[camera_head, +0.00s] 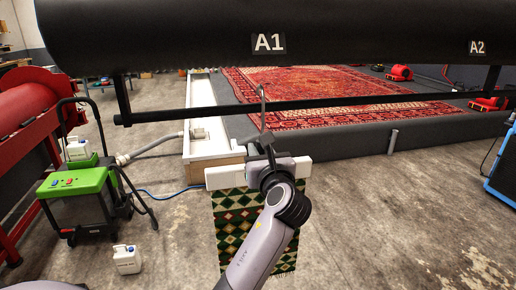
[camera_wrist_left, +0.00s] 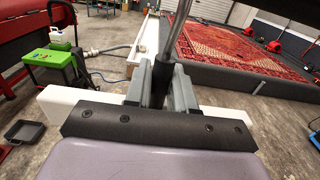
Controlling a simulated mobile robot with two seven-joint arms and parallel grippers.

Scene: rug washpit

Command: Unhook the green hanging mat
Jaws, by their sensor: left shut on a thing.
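The green hanging mat (camera_head: 232,232), with a cream, red and dark diamond pattern, hangs from a white bar (camera_head: 220,178). A thin metal hook (camera_head: 262,110) rises above the bar to the black rail (camera_head: 340,102). Its curved top shows just above the rail; I cannot tell whether it bears on it. My left gripper (camera_head: 268,146) is shut on the hook's black grip, which also shows between the fingers in the left wrist view (camera_wrist_left: 162,75). My left arm covers part of the mat and bar. My right gripper is not in view.
A thick black roller (camera_head: 180,40) marked A1 and A2 spans above the rail. A red rug (camera_head: 330,85) lies on a grey platform behind. A green machine (camera_head: 80,190) and a white jug (camera_head: 127,259) stand at left. The concrete floor at right is mostly clear.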

